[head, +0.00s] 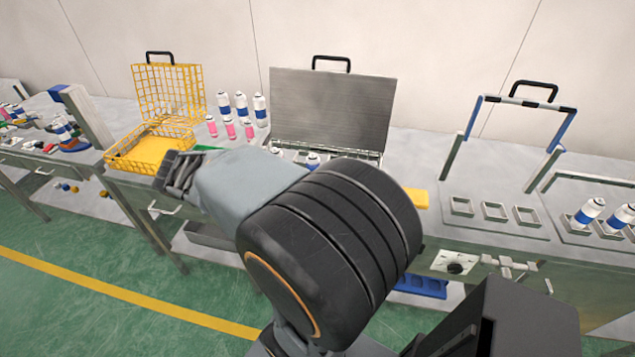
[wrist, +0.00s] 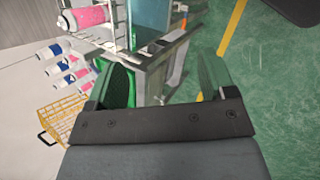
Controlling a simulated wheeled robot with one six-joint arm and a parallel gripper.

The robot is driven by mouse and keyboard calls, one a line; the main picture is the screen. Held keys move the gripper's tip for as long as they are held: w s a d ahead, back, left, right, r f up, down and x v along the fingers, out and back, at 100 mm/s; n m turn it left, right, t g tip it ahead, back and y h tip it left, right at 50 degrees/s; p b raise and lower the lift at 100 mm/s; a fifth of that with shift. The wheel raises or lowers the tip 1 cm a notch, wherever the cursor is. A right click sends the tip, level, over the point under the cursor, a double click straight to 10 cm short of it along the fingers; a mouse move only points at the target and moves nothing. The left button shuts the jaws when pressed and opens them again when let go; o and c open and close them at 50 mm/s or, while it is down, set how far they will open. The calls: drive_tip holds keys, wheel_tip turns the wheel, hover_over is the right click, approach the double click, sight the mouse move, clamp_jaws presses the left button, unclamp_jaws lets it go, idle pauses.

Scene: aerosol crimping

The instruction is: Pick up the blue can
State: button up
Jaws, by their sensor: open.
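Several white cans with blue bands (head: 241,105) stand upright at the back of the bench in the head view, behind smaller pink cans (head: 230,130). In the wrist view, blue-banded cans (wrist: 56,68) show at the left, outside my jaws. A large pink can (wrist: 90,16) is at the top left there. My gripper (wrist: 165,78) is open, its two green fingers apart with no can between them. In the head view my gripper (head: 176,172) is by the bench's front edge, beside the yellow basket and apart from the cans. My arm hides part of the bench.
The yellow wire basket (head: 150,150) has its lid open at the left. A grey metal case (head: 332,105) stands open at the middle, with can tops inside. A frame (head: 462,140) and square holders (head: 495,211) are at the right. More blue-banded cans (head: 590,211) sit far right.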

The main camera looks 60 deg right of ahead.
sight(307, 168)
drive_tip(key=d+f+n+g+h+b, duration=0.1)
drive_tip(key=d+f+n+h, duration=0.1)
drive_tip(key=d, duration=0.5)
drive_tip(key=d+f+n+g+h+b, duration=0.1)
drive_tip(key=d+f+n+h, duration=0.1)
drive_tip(key=d, duration=0.6)
drive_tip(key=d+f+n+g+h+b, duration=0.1)
drive_tip(key=d+f+n+g+h, duration=0.1)
drive_tip(key=d+f+n, duration=0.2)
drive_tip(key=shift+s+d+f, duration=0.15)
drive_tip(key=shift+d, duration=1.75)
drive_tip(key=shift+p+x, duration=0.4)
drive_tip(key=shift+x, duration=2.7)
drive_tip(key=shift+c, duration=0.3)
drive_tip(key=c, duration=1)
